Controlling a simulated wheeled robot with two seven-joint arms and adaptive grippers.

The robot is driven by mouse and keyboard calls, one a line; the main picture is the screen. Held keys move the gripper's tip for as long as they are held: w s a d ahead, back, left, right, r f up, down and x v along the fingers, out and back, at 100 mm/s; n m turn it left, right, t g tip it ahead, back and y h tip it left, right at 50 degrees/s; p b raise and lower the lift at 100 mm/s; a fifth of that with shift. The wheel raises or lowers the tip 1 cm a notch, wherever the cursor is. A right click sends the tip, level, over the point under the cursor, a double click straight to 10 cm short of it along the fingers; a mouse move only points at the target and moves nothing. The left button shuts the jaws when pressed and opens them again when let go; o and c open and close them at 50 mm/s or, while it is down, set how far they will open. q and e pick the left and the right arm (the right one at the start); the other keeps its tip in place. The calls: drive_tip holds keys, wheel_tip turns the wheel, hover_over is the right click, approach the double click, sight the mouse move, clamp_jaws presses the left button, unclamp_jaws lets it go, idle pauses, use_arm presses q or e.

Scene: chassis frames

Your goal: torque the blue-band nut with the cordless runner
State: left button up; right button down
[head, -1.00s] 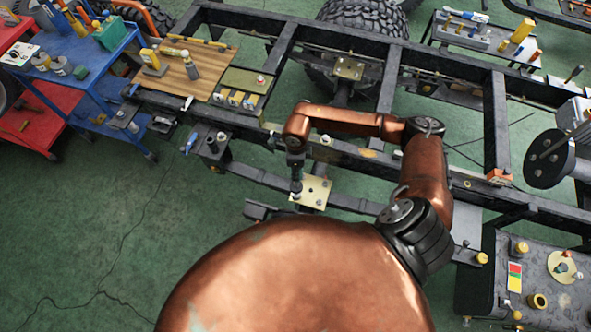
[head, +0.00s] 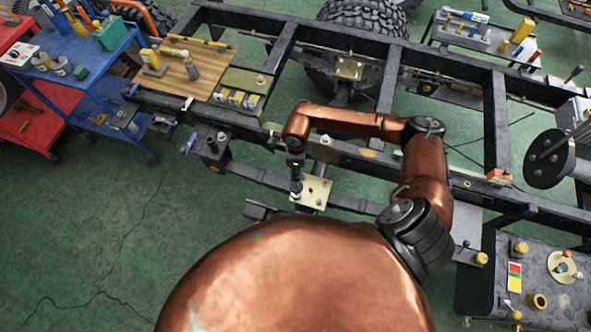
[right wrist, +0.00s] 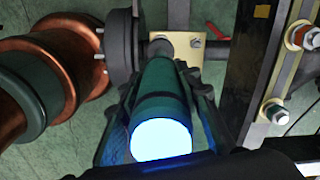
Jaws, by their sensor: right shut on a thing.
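My right gripper (right wrist: 157,110) is shut on the cordless runner (right wrist: 160,88), a dark teal cylinder with a bright blue-white glowing end nearest the camera. The runner's far end reaches the pale yellow plate (right wrist: 188,66); I cannot tell whether it sits on a nut there. In the head view my right gripper (head: 296,178) points down at the left edge of that plate (head: 315,190), with small studs on it. My left gripper is not in view.
The dark chassis frame (head: 440,150) runs across the view. A wooden board (head: 180,72) with tools lies on it at the left. A blue cart (head: 85,50) stands at the far left, and a grey bench (head: 545,290) at the lower right. Green floor is clear at the lower left.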

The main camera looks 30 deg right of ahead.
idle(0.4)
drive_tip(key=shift+w+r+p, duration=0.1)
drive_tip(key=shift+r+p, duration=0.75)
drive_tip(key=shift+r, duration=0.7)
drive_tip(key=shift+r+p, duration=1.35)
drive_tip(key=shift+r, duration=1.15)
